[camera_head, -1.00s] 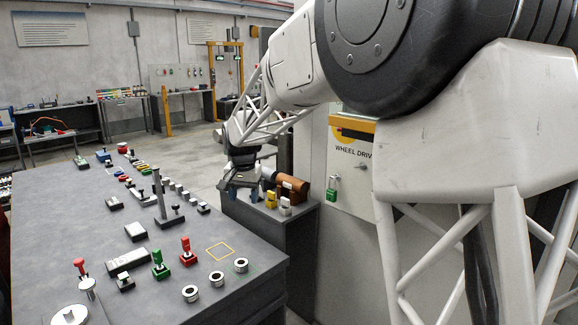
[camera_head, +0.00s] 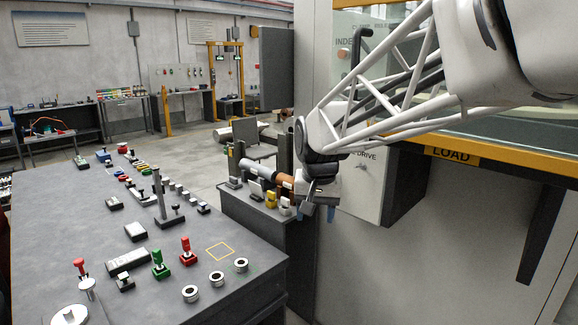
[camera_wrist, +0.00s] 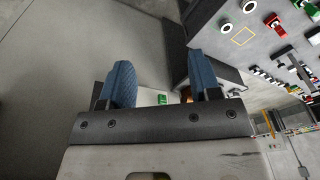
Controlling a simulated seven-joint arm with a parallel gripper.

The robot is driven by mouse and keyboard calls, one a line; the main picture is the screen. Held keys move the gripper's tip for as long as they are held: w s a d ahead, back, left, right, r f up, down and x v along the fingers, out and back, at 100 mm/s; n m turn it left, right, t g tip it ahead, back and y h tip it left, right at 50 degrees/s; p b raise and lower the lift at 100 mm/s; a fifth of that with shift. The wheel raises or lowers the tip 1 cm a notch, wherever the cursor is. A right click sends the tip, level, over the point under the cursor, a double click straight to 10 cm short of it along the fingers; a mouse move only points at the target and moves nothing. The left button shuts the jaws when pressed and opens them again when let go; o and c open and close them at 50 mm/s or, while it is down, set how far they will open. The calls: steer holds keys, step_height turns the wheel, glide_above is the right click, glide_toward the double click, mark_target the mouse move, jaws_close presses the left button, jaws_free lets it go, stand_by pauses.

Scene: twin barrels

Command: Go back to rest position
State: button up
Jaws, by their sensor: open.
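My gripper (camera_head: 319,210) is at the end of my white lattice arm, beside the front right edge of the small side stand (camera_head: 250,213), with its fingers pointing down. In the wrist view its two blue fingers (camera_wrist: 160,62) are spread apart, with nothing seen between them. The gripper is apart from the main workbench (camera_head: 60,235). My wrist partly hides the end of a brown-and-grey cylinder (camera_head: 262,172) lying over the stand.
Yellow and white blocks (camera_head: 270,199) sit on the stand near my gripper. The workbench holds red and green handled pieces (camera_head: 187,250), several rings (camera_head: 216,279) and a post (camera_head: 160,195). A large machine with a LOAD label (camera_head: 450,154) fills the right side.

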steer(key=s+d+f, duration=0.2)
steer(key=s+d, duration=0.2)
steer(key=s, duration=0.5)
steer(key=s+d+f, duration=0.2)
steer(key=s+d, duration=0.2)
steer(key=s, duration=0.5)
steer(key=s+d+f+n, duration=0.1)
steer(key=s+d+f, duration=0.2)
steer(key=s, duration=0.6)
steer(key=shift+s+d+t+h, duration=0.3)
steer(key=shift+d+t, duration=0.1)
steer(key=shift+d, duration=0.45)
